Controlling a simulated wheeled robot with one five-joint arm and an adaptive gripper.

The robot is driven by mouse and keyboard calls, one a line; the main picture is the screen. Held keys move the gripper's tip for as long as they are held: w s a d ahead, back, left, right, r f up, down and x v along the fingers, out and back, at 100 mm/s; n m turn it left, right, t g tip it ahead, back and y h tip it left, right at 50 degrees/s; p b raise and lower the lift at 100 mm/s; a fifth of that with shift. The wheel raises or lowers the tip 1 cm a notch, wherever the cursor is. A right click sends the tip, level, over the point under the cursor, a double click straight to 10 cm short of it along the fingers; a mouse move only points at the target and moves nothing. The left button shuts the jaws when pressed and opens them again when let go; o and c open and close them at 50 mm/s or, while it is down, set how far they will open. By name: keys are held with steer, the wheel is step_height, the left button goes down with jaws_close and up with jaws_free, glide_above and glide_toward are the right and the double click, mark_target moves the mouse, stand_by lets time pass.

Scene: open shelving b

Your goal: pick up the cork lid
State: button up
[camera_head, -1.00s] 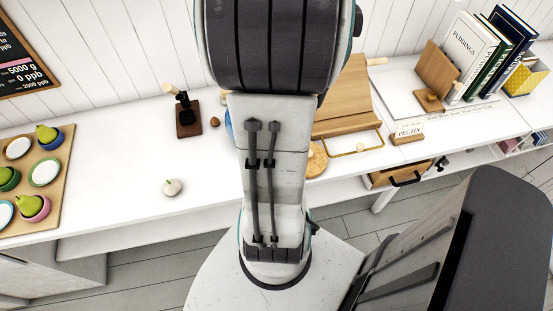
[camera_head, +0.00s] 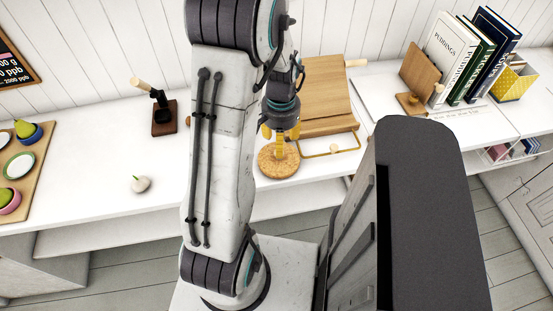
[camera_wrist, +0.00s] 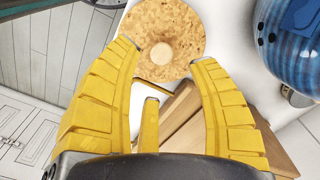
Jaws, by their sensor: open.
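The cork lid (camera_head: 276,167) is a round, speckled tan disc lying on the white counter. In the wrist view the cork lid (camera_wrist: 183,20) fills the top middle, with a pale round knob (camera_wrist: 161,54) at its centre. My gripper (camera_head: 281,147) has yellow fingers and is just above the lid, pointing down. In the wrist view my gripper (camera_wrist: 163,56) is open, its fingers spread to either side of the knob with nothing held. I cannot tell whether the fingertips touch the lid.
A wooden stand (camera_head: 322,88) with a brass rail (camera_head: 335,149) is close behind and right of the lid. A blue glossy round object (camera_wrist: 298,30) is near it in the wrist view. A garlic-like bulb (camera_head: 141,184) lies left, with clear counter around it.

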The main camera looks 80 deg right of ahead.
mark_target(272, 168)
steer(key=shift+w+f, duration=0.15)
steer(key=shift+f, duration=2.5)
jaws_close()
